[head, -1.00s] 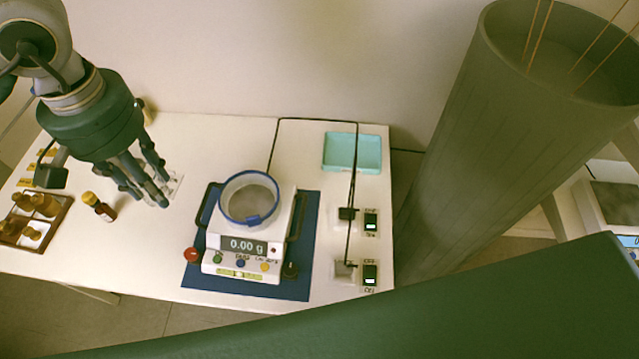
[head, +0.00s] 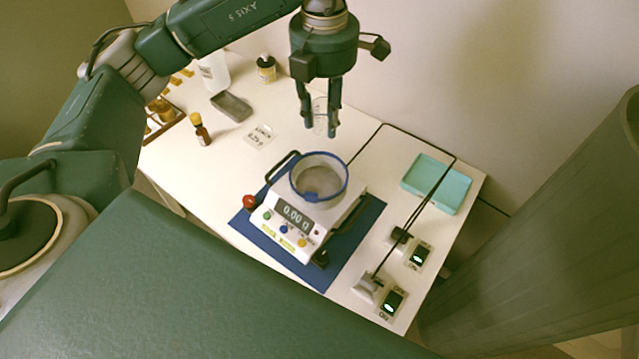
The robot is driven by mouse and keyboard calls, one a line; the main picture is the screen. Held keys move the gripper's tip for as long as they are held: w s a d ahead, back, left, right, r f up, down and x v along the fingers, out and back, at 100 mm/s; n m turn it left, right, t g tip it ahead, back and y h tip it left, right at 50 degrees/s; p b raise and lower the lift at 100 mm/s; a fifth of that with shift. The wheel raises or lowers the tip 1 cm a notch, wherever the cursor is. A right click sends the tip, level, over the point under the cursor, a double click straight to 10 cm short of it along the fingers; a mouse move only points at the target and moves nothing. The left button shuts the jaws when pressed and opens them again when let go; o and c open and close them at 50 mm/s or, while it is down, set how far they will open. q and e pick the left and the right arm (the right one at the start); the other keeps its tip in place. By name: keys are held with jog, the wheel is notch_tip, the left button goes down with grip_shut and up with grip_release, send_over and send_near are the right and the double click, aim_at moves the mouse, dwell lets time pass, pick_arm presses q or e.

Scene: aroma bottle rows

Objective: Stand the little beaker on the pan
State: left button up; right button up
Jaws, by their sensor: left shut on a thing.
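The little beaker (head: 320,116) is clear glass and shows between the fingers of my left gripper (head: 319,128). The gripper points down and is shut on it, behind the balance. The balance (head: 290,222) stands on a blue mat (head: 338,252) and its display reads 0.00 g. Its pan (head: 318,182) is round and grey, inside a clear ring with a blue rim, and looks empty. The beaker is apart from the pan, farther back. My right gripper is not in view.
A teal tray (head: 436,184) lies to the right, near two switches (head: 418,256) and a black cable. A small brown bottle (head: 201,130), a card (head: 261,136), a grey dish (head: 231,107) and a dark bottle (head: 266,70) stand at the left and back. A red knob (head: 249,202) sits beside the balance.

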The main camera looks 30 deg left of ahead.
pick_arm(q)
jog(key=n, duration=0.3)
jog(key=a+f+n, duration=0.1)
jog(key=n, duration=0.1)
jog(key=shift+w, duration=0.35)
jog(key=n, duration=0.3)
jog(key=shift+w+a+f, duration=0.2)
jog(key=shift+w+a, duration=0.05)
jog(key=shift+a, duration=0.1)
notch_tip(320, 180, down, 7)
send_over(318, 184)
jog(key=shift+n, duration=0.4)
notch_tip(318, 184, down, 8)
jog(key=shift+p, duration=0.35)
notch_tip(318, 184, down, 5)
jog(key=shift+r+p, duration=0.1)
jog(key=shift+p, duration=0.3)
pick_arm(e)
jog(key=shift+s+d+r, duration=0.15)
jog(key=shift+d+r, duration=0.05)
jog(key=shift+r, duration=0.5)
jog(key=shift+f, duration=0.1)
